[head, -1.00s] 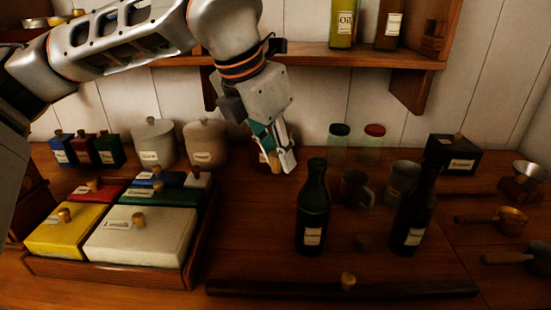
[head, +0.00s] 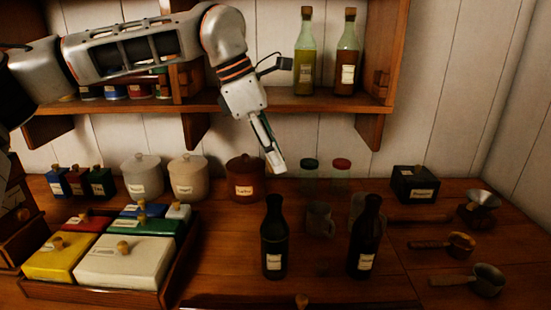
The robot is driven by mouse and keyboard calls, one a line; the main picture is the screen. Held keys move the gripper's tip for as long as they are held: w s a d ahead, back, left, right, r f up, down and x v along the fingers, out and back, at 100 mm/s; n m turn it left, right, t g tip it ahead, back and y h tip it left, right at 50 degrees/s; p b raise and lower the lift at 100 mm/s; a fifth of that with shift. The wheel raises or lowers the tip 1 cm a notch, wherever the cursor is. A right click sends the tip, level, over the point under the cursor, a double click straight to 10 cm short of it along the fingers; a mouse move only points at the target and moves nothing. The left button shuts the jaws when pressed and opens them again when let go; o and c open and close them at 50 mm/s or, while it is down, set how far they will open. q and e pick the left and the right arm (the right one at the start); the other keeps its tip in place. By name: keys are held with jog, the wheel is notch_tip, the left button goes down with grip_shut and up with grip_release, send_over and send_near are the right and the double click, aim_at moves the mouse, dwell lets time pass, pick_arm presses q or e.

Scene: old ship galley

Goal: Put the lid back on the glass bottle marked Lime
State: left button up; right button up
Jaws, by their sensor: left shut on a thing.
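My left gripper (head: 278,163) is shut, fingers pointing down, just right of the brown lidded crock. What it holds is too small or hidden to make out. Two dark glass bottles, left (head: 274,243) and right (head: 365,240), stand upright at the front. Their labels are too small to read. On the shelf stand a yellow-green bottle (head: 305,65) and a second bottle (head: 347,65), both with brown tops. I cannot tell which bottle is marked Lime. My right gripper is out of view.
A grey mug (head: 319,218) stands behind the bottles. A tray (head: 95,291) of coloured boxes is at left; scoops at right.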

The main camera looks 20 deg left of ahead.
pick_arm(q)
notch_tip(320, 180, down, 2)
jog(key=shift+f+b, duration=0.1)
jog(key=shift+b, duration=0.75)
jog(key=shift+f+b, duration=0.9)
jog(key=shift+b, duration=0.05)
jog(key=shift+f+b, duration=0.5)
jog(key=shift+f, duration=0.6)
jog(key=shift+p, duration=0.65)
jog(key=shift+f, duration=0.15)
dwell(0.4)
jog(key=shift+p, duration=0.45)
dwell(0.4)
jog(key=o, duration=0.8)
